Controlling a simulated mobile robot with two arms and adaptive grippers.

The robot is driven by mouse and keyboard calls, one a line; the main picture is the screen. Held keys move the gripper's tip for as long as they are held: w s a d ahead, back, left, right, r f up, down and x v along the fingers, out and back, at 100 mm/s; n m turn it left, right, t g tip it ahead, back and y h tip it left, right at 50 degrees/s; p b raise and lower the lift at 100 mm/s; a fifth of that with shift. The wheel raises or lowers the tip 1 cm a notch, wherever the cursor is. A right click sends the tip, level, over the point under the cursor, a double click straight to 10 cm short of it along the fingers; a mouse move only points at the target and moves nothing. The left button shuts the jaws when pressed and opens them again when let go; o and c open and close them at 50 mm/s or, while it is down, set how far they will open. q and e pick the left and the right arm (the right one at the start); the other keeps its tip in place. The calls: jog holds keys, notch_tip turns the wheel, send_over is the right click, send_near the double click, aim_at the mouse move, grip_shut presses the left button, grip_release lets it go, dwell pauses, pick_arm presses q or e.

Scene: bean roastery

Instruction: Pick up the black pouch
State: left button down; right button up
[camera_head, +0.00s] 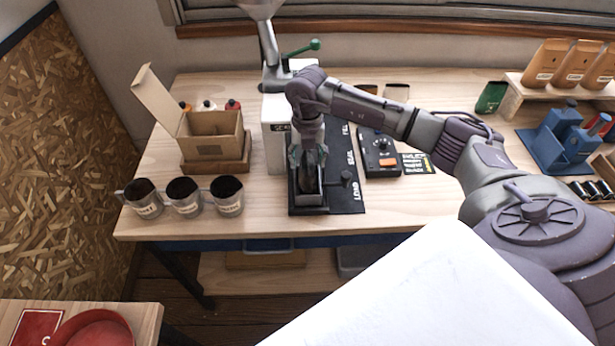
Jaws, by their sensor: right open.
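A dark, upright item that looks like the black pouch (310,172) stands in a black holder (308,201) at the front middle of the bench, on a dark mat with the word LOAD. My right gripper (308,163) points down over it from above, its open fingers on either side of the item. The fingers and wrist hide much of it, and I cannot tell whether they touch it. My left gripper is not in view.
Three labelled cups (183,197) and an open cardboard box (212,139) stand to the left. A black control box (379,154) is to the right. A blue device (559,142) and several tan pouches (568,63) are farther right. The front bench right of the mat is clear.

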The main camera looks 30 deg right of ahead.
grip_shut()
dwell(0.4)
